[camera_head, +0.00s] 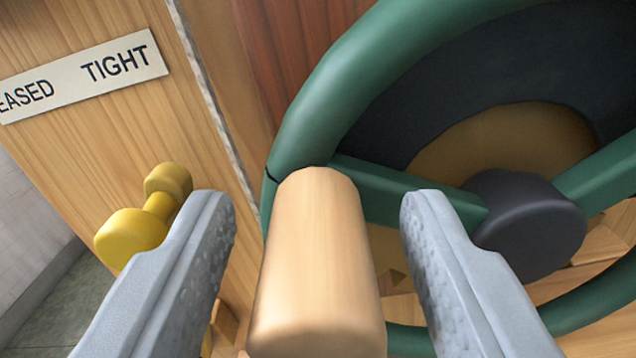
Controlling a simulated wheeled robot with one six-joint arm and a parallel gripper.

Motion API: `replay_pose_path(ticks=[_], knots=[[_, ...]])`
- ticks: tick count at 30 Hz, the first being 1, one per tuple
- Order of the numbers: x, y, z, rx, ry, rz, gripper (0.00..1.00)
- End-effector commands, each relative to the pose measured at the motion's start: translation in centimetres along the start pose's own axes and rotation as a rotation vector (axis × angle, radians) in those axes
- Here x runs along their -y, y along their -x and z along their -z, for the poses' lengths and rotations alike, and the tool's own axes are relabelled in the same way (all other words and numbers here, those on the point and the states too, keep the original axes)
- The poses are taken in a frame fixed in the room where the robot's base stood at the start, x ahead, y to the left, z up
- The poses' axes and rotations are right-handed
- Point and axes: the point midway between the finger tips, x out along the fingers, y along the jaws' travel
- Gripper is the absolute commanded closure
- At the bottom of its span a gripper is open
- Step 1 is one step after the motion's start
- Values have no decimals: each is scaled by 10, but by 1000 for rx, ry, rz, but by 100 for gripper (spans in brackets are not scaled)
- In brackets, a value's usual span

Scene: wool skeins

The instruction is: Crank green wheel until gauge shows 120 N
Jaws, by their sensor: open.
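The green wheel (330,100) fills the right side of the view, with green spokes and a dark hub (528,222). A light wooden crank handle (317,265) stands out from its rim towards me. My gripper (318,215) is open, with one grey finger on each side of the handle. Gaps show between the handle and both fingers, so it is around the handle without a grip. The gauge is not in view.
A yellow knob or lever (133,236) sits left of the left finger, partly behind it. A sign (84,76) reading "EASED" and "TIGHT" is on the wooden panel (100,140). Floor (55,310) shows at lower left.

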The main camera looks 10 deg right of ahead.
Motion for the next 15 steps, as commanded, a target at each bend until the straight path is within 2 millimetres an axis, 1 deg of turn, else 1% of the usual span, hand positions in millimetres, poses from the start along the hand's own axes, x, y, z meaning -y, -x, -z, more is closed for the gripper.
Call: replay_pose_path(ticks=[9,10,14,15], knots=[[0,-3,0,0,0,1,52],[0,-3,0,0,0,1,54],[0,-3,0,0,0,0,80],[0,-3,0,0,0,0,88]])
